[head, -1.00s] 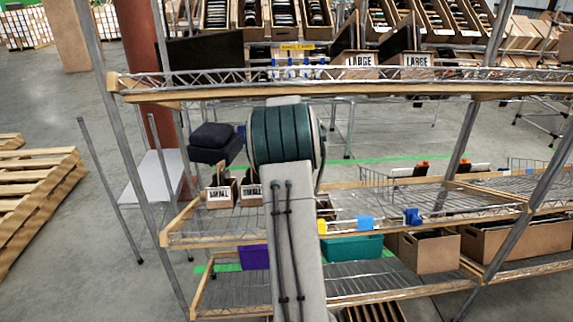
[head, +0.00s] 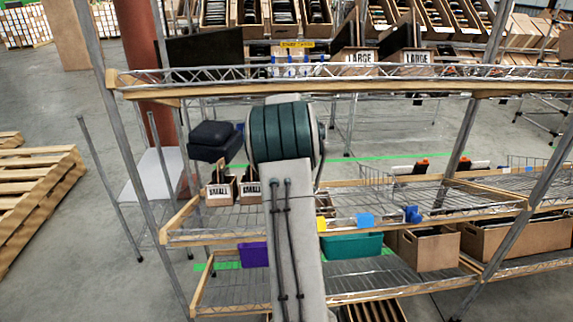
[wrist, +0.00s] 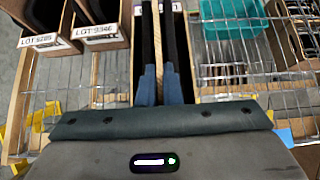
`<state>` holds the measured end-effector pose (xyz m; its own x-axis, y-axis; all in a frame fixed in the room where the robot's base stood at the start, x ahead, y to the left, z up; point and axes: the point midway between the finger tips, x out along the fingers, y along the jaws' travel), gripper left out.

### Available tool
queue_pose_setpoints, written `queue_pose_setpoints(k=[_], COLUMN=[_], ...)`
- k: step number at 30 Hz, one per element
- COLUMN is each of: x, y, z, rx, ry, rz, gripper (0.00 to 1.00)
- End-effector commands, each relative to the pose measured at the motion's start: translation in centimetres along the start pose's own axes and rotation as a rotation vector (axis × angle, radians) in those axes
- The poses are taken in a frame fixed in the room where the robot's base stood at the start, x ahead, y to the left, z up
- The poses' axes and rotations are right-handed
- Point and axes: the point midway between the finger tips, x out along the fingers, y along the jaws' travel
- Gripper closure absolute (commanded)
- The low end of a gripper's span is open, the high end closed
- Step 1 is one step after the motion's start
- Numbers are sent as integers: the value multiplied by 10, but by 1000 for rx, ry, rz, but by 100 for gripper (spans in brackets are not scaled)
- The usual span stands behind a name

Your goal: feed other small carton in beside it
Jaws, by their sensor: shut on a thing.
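My gripper (wrist: 160,88) has its two slim fingers close together over a narrow brown carton (wrist: 183,60), shut on part of it. The carton has brown walls, a dark inside and a white label at its far end, partly covered by the fingers. Two other small open cartons stand side by side to the left in the wrist view, labelled LOT 9285 (wrist: 48,25) and LOT 9346 (wrist: 100,25). In the head view, two cartons marked SMALL (head: 221,191) (head: 250,189) stand on the middle shelf. My arm hides the gripper there.
The wire middle shelf (head: 375,205) has a raised wooden front edge and free room to the right. A teal bin (head: 352,247), purple bin (head: 253,255) and brown carton (head: 430,250) sit lower. The upper shelf's wooden edge (head: 400,91) crosses above.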

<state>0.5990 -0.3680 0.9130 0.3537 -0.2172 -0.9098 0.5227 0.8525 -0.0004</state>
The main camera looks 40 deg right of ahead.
Motion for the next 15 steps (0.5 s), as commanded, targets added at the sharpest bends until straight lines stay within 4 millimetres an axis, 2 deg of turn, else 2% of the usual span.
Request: queue_pose_setpoints(k=[14,15], x=[0,0], y=[0,0], z=[-1,-1], rx=[0,0], ry=[-2,-1], rz=[0,0], gripper=[100,92])
